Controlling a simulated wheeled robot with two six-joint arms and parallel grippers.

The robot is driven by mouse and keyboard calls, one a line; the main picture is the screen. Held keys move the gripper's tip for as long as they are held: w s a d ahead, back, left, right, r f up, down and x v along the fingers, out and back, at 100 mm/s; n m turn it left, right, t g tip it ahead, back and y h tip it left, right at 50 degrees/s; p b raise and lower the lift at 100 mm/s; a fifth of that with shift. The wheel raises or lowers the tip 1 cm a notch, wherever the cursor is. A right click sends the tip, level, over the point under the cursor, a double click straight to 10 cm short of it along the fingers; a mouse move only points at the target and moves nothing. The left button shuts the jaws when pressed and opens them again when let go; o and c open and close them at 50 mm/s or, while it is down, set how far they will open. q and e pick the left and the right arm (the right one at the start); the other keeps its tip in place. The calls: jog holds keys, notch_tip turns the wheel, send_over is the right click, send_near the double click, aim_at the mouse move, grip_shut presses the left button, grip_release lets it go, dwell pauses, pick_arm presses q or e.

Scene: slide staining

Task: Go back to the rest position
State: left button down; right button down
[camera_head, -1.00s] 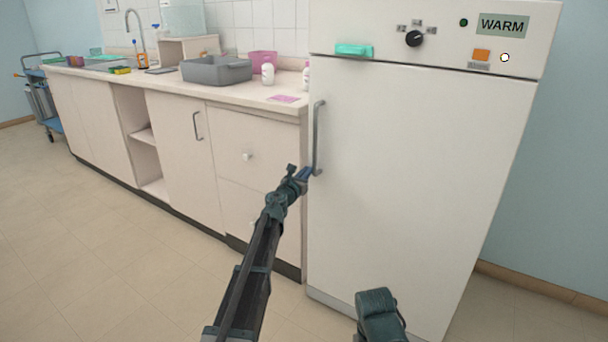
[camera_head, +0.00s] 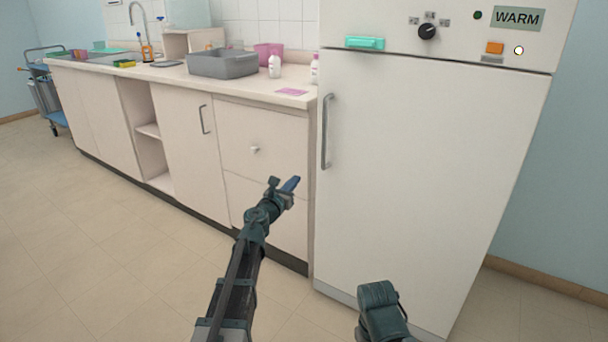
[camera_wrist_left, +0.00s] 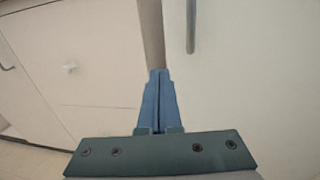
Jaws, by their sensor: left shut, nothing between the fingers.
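My left gripper (camera_head: 292,184) is shut and empty. In the head view it hangs in front of the lower drawers, left of and below the upright handle (camera_head: 327,132) of the white cabinet (camera_head: 410,170), apart from it. In the left wrist view its blue fingers (camera_wrist_left: 158,80) are together, with the handle (camera_wrist_left: 190,25) ahead and to the right. The cabinet door looks shut. Part of my right arm shows at the bottom of the head view; its gripper is not visible.
A counter (camera_head: 200,85) runs along the left with a grey basin (camera_head: 222,64), white bottles (camera_head: 274,67) and a pink sheet (camera_head: 291,92) on it. A blue cart (camera_head: 50,100) stands far left. The floor (camera_head: 110,240) at left is clear.

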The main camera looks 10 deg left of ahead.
pick_arm(q)
jog(key=s+d+f+n+g+y, duration=0.1)
jog(key=s+f+n+g+y, duration=0.3)
jog(key=n, duration=0.5)
jog(key=s+d+f+n+g+y+p, duration=0.1)
jog(key=s+f+n+y, duration=0.15)
jog(key=s+n, duration=0.45)
jog(key=s+d+f+n+g+y, duration=0.1)
jog(key=s+f+n+g+y, duration=0.25)
jog(key=n, duration=0.65)
jog(key=s+d+f+n+g+h, duration=0.2)
jog(key=s+d+f+n+g, duration=0.15)
jog(key=s, duration=0.45)
jog(key=s+d+f+n+g+h+p, duration=0.1)
jog(key=s+d+f+n+g, duration=0.15)
jog(key=s+d, duration=0.35)
jog(key=s+d+f+n+g+h, duration=0.2)
jog(key=s+d+f+g, duration=0.15)
jog(key=s, duration=0.55)
notch_tip(320, 180, up, 38)
jog(key=s+p, duration=0.1)
jog(key=p, duration=3.7)
jog(key=shift+s+d+f, duration=0.15)
jog(key=shift+d+f, duration=0.05)
jog(key=shift+d, duration=0.05)
